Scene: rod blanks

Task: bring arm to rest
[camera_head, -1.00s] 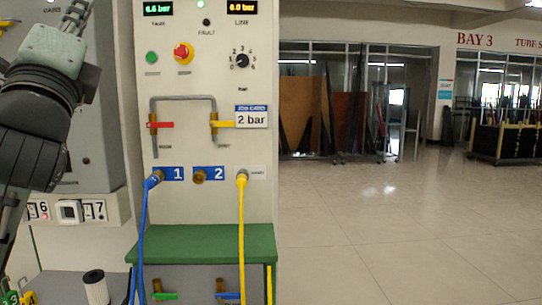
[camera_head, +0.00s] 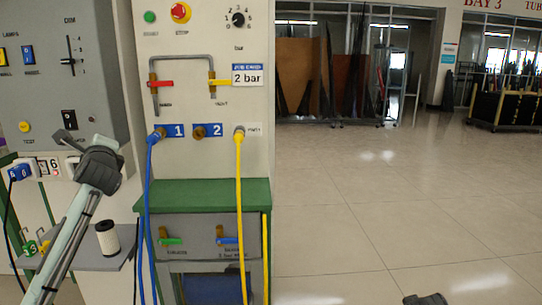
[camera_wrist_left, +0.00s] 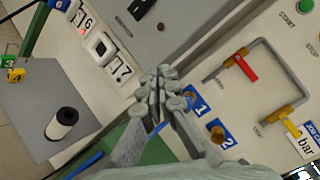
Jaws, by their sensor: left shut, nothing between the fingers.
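My left arm (camera_head: 70,235) comes in from the lower left in the head view, with its dark wrist joint (camera_head: 100,170) in front of the wall between the grey cabinet and the test panel. In the left wrist view my left gripper (camera_wrist_left: 161,80) has its fingers together, with nothing between them. Behind the fingers are the socket strip and the panel's port labels. I cannot tell how near the fingers are to them. My right gripper is not clearly in view.
The test panel (camera_head: 205,100) has a blue hose (camera_head: 147,205) and a yellow hose (camera_head: 240,200) plugged in. A white spool (camera_head: 108,239) stands on a grey shelf (camera_head: 90,262) beside my left arm. A dark object (camera_head: 425,299) shows at the bottom edge. Open floor (camera_head: 400,200) lies right.

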